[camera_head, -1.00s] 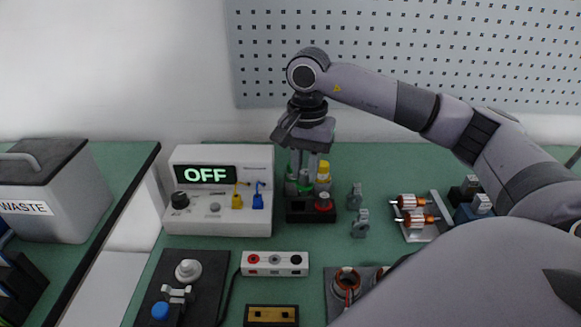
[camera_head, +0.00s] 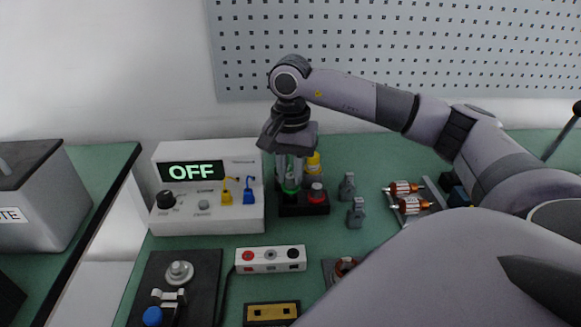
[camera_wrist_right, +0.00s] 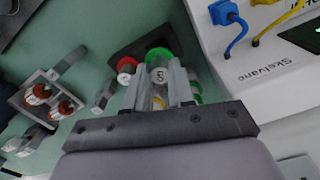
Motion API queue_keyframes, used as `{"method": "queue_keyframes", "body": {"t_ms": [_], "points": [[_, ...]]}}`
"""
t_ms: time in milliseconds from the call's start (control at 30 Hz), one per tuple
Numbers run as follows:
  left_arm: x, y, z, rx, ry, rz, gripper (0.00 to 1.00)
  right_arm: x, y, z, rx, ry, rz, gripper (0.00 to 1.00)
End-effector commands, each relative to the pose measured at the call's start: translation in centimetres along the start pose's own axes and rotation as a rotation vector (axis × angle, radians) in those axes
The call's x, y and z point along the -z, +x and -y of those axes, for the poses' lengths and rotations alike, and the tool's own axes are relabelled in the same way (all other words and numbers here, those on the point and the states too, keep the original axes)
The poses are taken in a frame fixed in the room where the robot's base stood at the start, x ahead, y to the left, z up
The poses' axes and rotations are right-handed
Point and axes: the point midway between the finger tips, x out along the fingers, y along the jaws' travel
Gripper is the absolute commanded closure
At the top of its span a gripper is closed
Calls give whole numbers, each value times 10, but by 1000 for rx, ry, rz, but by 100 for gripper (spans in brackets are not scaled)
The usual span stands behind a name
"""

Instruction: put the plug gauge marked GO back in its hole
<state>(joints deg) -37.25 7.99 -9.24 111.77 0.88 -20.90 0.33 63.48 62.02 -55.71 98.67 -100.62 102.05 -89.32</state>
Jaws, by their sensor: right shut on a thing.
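My right gripper (camera_head: 290,184) is shut on the plug gauge with the green collar (camera_head: 290,188). It holds the gauge upright at the left part of a black gauge block (camera_head: 305,210). In the right wrist view, the green gauge's grey end (camera_wrist_right: 158,75) sits between the fingers (camera_wrist_right: 160,88) and bears a small label, seemingly GO. A red-collared gauge (camera_head: 317,191) stands in the block's right part. The fingers and block edge hide the green gauge's lower end, so I cannot tell whether it is in the hole. My left gripper is out of view.
A white tester (camera_head: 207,215) reading OFF stands left of the block. Grey clips (camera_head: 356,213) and a holder with copper-wound rotors (camera_head: 408,206) lie to the right. A white socket box (camera_head: 270,259) is in front.

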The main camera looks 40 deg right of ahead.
Motion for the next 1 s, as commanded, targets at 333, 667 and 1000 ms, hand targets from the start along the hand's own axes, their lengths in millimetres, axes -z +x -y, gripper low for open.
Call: {"method": "queue_keyframes", "body": {"t_ms": [333, 667, 1000], "points": [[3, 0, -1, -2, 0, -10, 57, 0, 2, 1, 2, 0, 0, 100], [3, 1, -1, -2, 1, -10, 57, 0, 3, 1, 2, 0, 0, 100], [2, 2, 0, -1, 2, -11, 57, 0, 6, 1, 2, 0, 0, 100]]}}
